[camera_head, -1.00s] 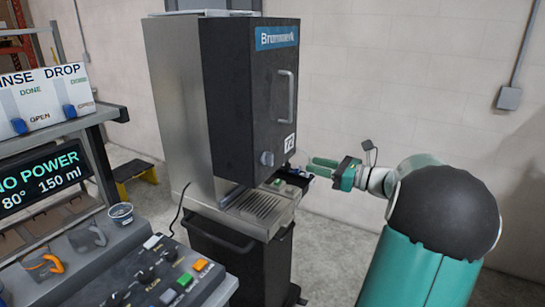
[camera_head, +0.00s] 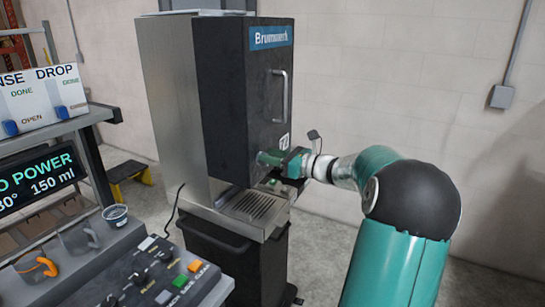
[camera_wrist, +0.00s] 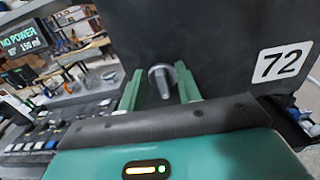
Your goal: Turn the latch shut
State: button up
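The latch is a grey turn knob (camera_wrist: 162,80) low on the black door (camera_head: 270,95) of the tall dispenser. In the wrist view its raised grip stands close to upright. My gripper (camera_wrist: 159,70) is open, with one green finger on each side of the knob. A gap shows between the knob and each finger. In the head view my gripper (camera_head: 268,158) is at the lower part of the door and hides the knob. I cannot tell how far the fingertips reach past the knob.
A bar handle (camera_head: 280,95) is above on the door, and a 72 label (camera_wrist: 283,62) is right of the knob. The drip tray (camera_head: 252,207) juts out below. A control panel (camera_head: 165,275) with buttons and a cup (camera_head: 115,216) is at left.

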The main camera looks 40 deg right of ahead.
jog(key=shift+c, duration=0.4)
grip_shut()
jog(key=shift+s+a+f+n, duration=0.1)
jog(key=shift+a+f+n, duration=0.2)
jog(key=shift+n, duration=2.7)
jog(key=shift+s+a+f+n, duration=0.1)
jog(key=shift+a+f+n, duration=0.2)
jog(key=shift+n, duration=2.7)
jog(key=shift+s+a+f+n, duration=0.1)
jog(key=shift+a+f+n, duration=0.2)
jog(key=shift+n, duration=2.7)
